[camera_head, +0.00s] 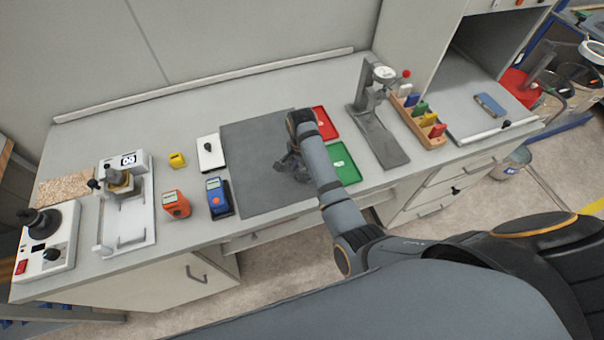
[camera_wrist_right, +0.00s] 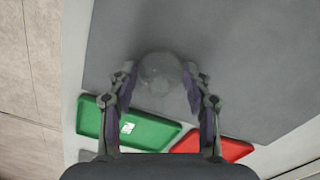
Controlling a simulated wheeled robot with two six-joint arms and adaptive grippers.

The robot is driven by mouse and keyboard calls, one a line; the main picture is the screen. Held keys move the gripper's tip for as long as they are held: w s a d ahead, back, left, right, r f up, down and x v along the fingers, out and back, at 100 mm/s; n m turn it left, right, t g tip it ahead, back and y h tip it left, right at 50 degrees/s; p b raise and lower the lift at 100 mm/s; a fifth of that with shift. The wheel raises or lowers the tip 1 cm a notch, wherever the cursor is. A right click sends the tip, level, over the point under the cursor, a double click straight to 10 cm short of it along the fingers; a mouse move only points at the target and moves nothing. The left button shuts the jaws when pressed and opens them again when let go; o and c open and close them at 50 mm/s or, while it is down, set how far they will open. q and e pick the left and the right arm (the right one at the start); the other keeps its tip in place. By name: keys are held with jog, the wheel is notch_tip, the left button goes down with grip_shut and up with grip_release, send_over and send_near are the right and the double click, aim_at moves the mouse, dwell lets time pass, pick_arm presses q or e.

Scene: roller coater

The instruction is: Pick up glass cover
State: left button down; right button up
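A round, clear glass cover (camera_wrist_right: 160,73) shows in the right wrist view, on or just above the dark grey mat (camera_wrist_right: 240,60). My right gripper (camera_wrist_right: 160,78) is open, with one finger on each side of the cover and a small gap visible at each side. In the head view my right gripper (camera_head: 290,166) is low over the right part of the mat (camera_head: 250,150), and I cannot make out the cover there. My left gripper is in neither view.
A green tray (camera_head: 345,165) and a red tray (camera_head: 326,124) lie right of the mat, close to my right arm. A blue device (camera_head: 217,197), an orange device (camera_head: 176,204) and a white box (camera_head: 211,158) stand left. A gauge stand (camera_head: 375,130) stands right.

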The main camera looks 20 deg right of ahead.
jog(key=c, duration=0.5)
jog(key=shift+o, duration=0.2)
jog(key=shift+r+p, duration=0.3)
jog(key=shift+p, duration=0.1)
jog(key=r+p, duration=0.2)
jog(key=d+r+p, duration=0.1)
jog(key=p, duration=0.1)
jog(key=r+p, duration=0.2)
jog(key=p, duration=0.1)
jog(key=shift+s+d+r, duration=0.3)
jog(key=shift+s+r, duration=0.05)
jog(key=shift+s, duration=0.05)
jog(key=s+d+r+b, duration=0.1)
jog(key=s+d+r, duration=0.5)
jog(key=d, duration=0.4)
jog(key=shift+s+r, duration=0.3)
jog(key=shift+s, duration=0.25)
